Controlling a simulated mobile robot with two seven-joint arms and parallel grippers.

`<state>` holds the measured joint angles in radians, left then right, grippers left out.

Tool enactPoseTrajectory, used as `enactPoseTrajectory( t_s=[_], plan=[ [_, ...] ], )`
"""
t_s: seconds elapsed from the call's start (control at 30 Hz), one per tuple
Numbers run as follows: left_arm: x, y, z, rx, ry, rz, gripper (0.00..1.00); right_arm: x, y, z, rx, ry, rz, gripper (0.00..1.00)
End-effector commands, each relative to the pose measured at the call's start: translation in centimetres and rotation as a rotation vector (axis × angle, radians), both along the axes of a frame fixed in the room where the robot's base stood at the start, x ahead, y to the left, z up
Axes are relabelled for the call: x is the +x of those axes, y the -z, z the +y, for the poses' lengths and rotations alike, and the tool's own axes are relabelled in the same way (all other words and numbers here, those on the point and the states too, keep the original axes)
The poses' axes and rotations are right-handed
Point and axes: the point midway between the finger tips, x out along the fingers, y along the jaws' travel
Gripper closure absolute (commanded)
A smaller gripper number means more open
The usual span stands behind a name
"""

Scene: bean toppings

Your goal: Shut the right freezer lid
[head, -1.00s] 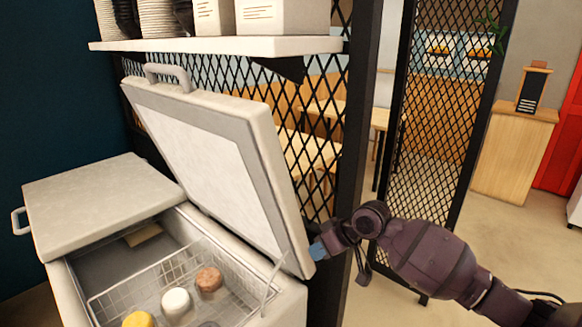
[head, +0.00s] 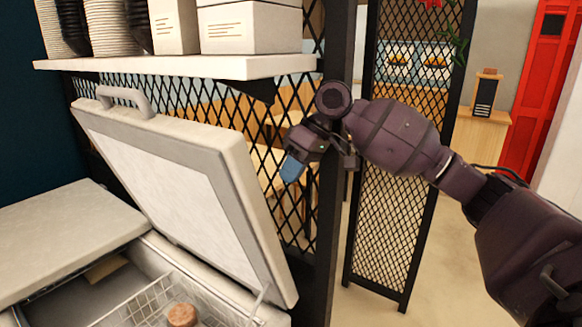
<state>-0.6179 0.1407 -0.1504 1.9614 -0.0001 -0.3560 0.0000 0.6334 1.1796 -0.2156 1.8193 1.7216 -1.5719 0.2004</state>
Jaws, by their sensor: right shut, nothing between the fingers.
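The right freezer lid (head: 190,185) stands raised and tilted back, with its pale inner panel facing me and a grey handle (head: 125,101) at its top edge. The left freezer lid (head: 65,235) lies flat and closed. The freezer's right side is open, showing a wire basket (head: 150,298) inside. My right gripper (head: 292,168) is shut and empty, with blue fingertips. In the picture it is just right of the raised lid's upper right edge, in front of the mesh; I see no contact with the lid. My left gripper is not in view.
A white shelf (head: 180,66) with stacked bowls and boxes (head: 250,27) hangs above the raised lid. A black mesh partition (head: 275,125) and a dark post (head: 335,225) stand behind the lid and gripper. A brown round item (head: 182,315) sits in the basket.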

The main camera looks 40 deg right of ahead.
Motion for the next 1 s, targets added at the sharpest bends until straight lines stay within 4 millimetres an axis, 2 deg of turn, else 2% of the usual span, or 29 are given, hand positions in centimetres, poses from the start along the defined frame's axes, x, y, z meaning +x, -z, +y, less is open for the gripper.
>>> enactPoseTrajectory(
  t_s=[0.2,0.4,0.6,1.0],
  plan=[
    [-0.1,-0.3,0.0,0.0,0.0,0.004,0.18,0.7,3.1,1.9,0.003,0.0,0.001,1.0],
    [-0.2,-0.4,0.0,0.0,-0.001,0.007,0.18,1.1,5.0,3.0,0.003,0.001,0.0,1.0],
    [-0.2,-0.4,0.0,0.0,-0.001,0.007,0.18,1.3,5.8,3.4,0.002,0.001,0.0,1.0],
    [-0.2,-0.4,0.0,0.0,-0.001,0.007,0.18,1.3,5.8,3.6,-0.002,0.001,-0.002,1.0]
  ],
)
